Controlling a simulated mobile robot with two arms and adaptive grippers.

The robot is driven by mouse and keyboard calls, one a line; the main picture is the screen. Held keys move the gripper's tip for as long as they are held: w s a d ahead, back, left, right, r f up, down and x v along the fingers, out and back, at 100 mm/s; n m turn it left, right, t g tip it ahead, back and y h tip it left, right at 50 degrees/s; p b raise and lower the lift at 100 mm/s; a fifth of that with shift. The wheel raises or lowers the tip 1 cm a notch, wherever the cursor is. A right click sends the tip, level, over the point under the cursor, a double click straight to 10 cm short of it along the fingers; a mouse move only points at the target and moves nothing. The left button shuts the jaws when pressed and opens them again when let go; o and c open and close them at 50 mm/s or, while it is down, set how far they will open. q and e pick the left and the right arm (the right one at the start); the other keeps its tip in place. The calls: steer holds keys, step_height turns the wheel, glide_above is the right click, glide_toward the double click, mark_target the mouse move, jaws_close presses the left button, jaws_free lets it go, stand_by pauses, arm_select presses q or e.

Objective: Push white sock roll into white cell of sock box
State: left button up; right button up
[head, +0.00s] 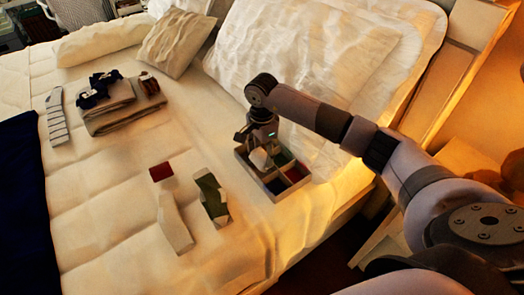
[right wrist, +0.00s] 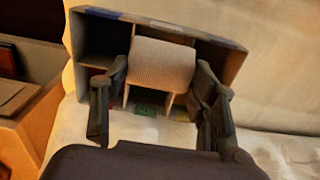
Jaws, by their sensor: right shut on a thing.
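The white sock roll (head: 258,159) is between the fingers of my right gripper (head: 264,147), at the left part of the sock box. It also shows in the right wrist view (right wrist: 162,64), over the box's middle cells, with a gripper finger close on each side. My right gripper is shut on this roll. The sock box (head: 256,179) is a grey divided tray with green, red and dark cells showing in the head view. Its rim shows in the right wrist view (right wrist: 238,62). The roll and gripper hide part of the cells, and I cannot tell how deep the roll sits. My left gripper is not in view.
A white and red sock (head: 175,225) and a green and white sock (head: 212,198) lie left of the box. Farther back are a striped sock (head: 57,118) and folded grey cloth (head: 125,115) with dark socks (head: 98,88) on it. A large pillow (head: 300,50) stands behind the box.

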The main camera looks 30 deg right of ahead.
steer(key=shift+f+b, duration=1.6)
steer(key=shift+f, duration=0.35)
stand_by(0.5)
steer(key=shift+f, duration=0.25)
steer(key=shift+r, duration=0.15)
stand_by(0.6)
steer(key=o, duration=1)
step_height(320, 180, up, 8)
steer(key=shift+d+f+b, duration=0.1)
steer(key=shift+f+b, duration=0.05)
steer(key=shift+b, duration=0.15)
